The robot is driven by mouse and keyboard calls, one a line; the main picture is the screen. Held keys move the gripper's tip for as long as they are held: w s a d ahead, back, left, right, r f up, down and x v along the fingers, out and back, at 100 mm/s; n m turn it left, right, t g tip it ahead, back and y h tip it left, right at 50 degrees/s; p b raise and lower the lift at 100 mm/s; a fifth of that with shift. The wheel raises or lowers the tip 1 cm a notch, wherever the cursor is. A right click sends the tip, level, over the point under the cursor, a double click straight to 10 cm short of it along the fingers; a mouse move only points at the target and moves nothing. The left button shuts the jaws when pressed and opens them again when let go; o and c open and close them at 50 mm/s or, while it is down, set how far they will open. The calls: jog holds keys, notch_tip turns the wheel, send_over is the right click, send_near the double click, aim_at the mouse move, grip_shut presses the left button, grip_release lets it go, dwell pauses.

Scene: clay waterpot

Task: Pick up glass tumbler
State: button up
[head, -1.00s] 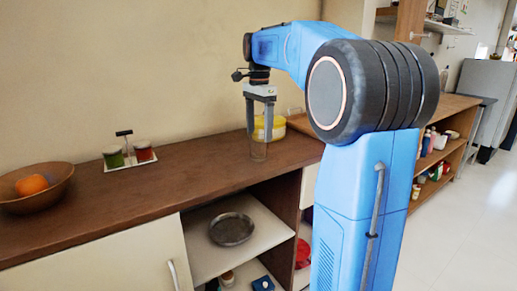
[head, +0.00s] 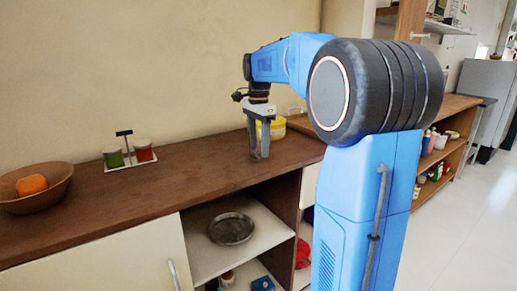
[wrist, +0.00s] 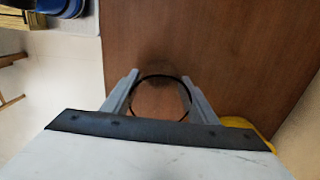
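The glass tumbler (wrist: 132,98) is clear and stands upright on the brown wooden counter. In the wrist view its round rim lies between the two grey fingers of my gripper (wrist: 159,77), with no clear gap on either side. In the head view my gripper (head: 260,157) points straight down, with its fingertips low over the counter near its front edge. The fingers appear shut on the tumbler, which they mostly hide in this view.
A yellow container (head: 277,127) stands close behind my gripper. A tray with two jars (head: 143,152) and a wooden bowl (head: 57,190) holding an orange fruit stand to the left. The counter (head: 200,172) between is clear. Below, an open shelf holds a metal pan (head: 231,229).

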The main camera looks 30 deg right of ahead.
jog(key=c, duration=0.4)
jog(key=shift+o, duration=0.2)
jog(key=shift+r, duration=0.1)
